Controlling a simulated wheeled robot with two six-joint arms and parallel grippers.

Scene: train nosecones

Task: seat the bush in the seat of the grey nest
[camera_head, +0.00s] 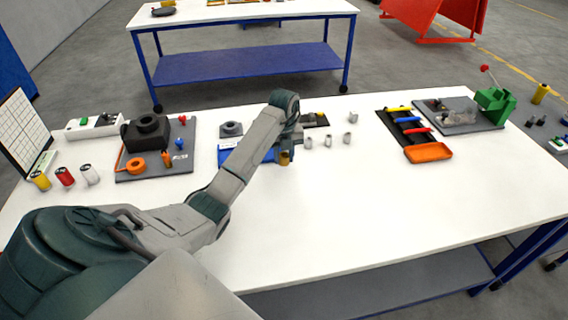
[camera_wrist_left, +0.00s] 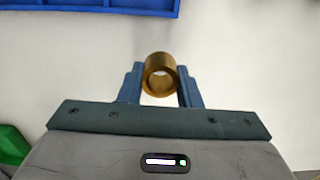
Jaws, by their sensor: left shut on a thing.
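My left gripper (camera_head: 285,160) is shut on a brass-coloured bush (camera_head: 284,158), held above the white table. In the left wrist view, the bush (camera_wrist_left: 160,73) is a hollow ring between the two blue fingertips (camera_wrist_left: 160,88), its bore facing the camera. A small grey block with a round top (camera_head: 231,129) stands behind a blue tray (camera_head: 232,155), left of my gripper; it may be the grey nest, but its seat is too small to make out. The gripper is apart from it. My right gripper is not in view.
Several small grey cylinders (camera_head: 328,141) stand right of my gripper. A dark block on a grey plate (camera_head: 150,170) is at left. A black rack of coloured bars (camera_head: 396,117) and an orange tray (camera_head: 428,153) are at right. The table's front middle (camera_head: 330,215) is clear.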

